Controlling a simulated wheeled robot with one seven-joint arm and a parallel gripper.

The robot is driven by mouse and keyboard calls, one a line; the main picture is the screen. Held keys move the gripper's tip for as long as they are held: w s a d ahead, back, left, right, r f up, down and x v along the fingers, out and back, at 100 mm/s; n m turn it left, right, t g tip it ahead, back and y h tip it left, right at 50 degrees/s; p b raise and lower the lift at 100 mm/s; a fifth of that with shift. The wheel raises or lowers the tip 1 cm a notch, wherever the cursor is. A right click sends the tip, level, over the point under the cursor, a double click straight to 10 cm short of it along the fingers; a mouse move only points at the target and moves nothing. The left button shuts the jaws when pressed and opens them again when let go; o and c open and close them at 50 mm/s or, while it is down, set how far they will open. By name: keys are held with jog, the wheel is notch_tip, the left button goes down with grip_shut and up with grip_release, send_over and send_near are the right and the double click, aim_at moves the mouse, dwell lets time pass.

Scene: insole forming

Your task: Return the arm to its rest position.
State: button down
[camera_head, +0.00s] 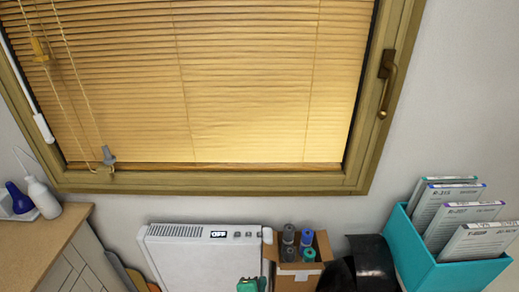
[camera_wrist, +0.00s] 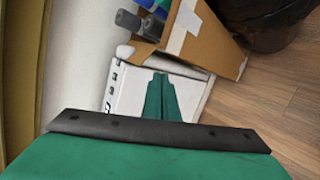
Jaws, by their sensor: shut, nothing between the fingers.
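My gripper (camera_wrist: 160,78) is green, with a dark bar across its base. In the wrist view its two fingers lie together, shut and empty, in front of a white panel unit (camera_wrist: 190,92). A small green part of my gripper (camera_head: 251,285) also shows at the bottom edge of the head view, in front of the same white unit (camera_head: 195,255), whose display reads OFF. The rest of my arm is out of the head view, so its overall pose cannot be told.
An open cardboard box (camera_head: 298,276) with several dark and blue rolls stands right of the white unit. Beside it are a black round container (camera_head: 372,262) and a teal box (camera_head: 455,275) of packets. A cabinet (camera_head: 50,232) with bottles stands left. A window with blinds (camera_head: 215,90) is above.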

jog(key=s+f+m+t+y, duration=0.1)
jog(key=s+f+m, duration=0.25)
jog(key=s, duration=0.45)
jog(key=s+f+m+t+y, duration=0.1)
jog(key=s+f+m+t, duration=0.15)
jog(key=s+m, duration=0.45)
jog(key=s+r+m+t, duration=0.1)
jog(key=s+r+m, duration=0.3)
jog(key=s, duration=0.4)
jog(key=s+r+m+t, duration=0.1)
jog(key=s+r+m, duration=0.2)
jog(key=s, duration=0.6)
jog(key=shift+a+r+m+y, duration=0.25)
jog(key=shift+r+m+y, duration=0.15)
jog(key=shift+m, duration=0.25)
jog(key=shift+s, duration=0.15)
